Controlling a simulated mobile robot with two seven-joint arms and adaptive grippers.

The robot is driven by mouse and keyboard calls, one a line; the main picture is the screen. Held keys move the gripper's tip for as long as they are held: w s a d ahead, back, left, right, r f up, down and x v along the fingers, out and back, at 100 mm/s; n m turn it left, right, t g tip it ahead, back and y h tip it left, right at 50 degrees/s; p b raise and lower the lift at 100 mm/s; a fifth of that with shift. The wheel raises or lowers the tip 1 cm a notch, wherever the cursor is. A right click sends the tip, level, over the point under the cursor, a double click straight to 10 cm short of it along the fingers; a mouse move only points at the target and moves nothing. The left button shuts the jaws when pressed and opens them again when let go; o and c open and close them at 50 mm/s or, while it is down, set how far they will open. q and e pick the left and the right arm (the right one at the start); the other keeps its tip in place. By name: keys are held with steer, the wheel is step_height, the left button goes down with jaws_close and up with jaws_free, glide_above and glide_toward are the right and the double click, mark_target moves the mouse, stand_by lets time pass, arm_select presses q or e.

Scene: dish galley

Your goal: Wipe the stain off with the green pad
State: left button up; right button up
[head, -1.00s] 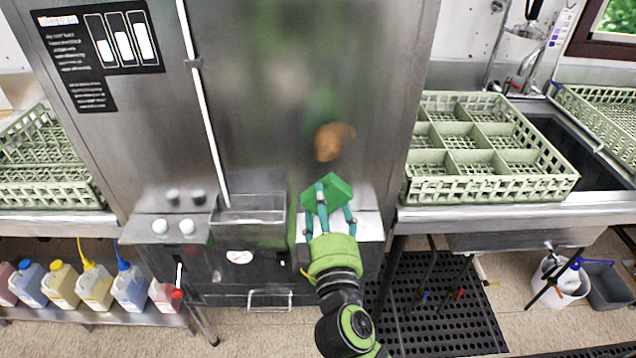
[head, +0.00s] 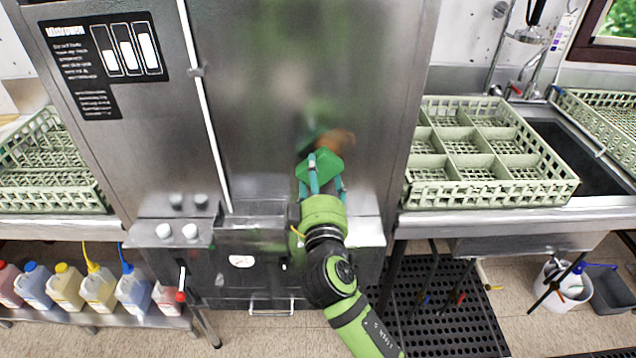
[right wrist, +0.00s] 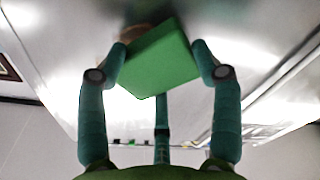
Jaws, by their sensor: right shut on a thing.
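My right gripper (head: 321,176) is shut on the green pad (head: 320,163) and holds it up in front of the steel front of the dish machine (head: 262,100). The pad is a thick green block; it also shows in the right wrist view (right wrist: 160,58) between the fingers (right wrist: 156,75). A brown stain (head: 340,140) is on the steel panel just above and to the right of the pad, partly behind it. In the right wrist view a bit of the stain (right wrist: 134,32) shows past the pad's far edge. I cannot tell whether the pad touches the panel. My left gripper is not in view.
A green divided rack (head: 490,190) stands on the right counter beside a sink (head: 575,150). Another rack (head: 50,185) is on the left. A thin white pipe (head: 205,110) runs down the machine's front. Several bottles (head: 98,290) stand on a low shelf at left.

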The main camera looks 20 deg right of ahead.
steer(key=shift+w, duration=0.15)
stand_by(0.5)
steer(key=shift+x, duration=0.85)
steer(key=shift+d, duration=0.2)
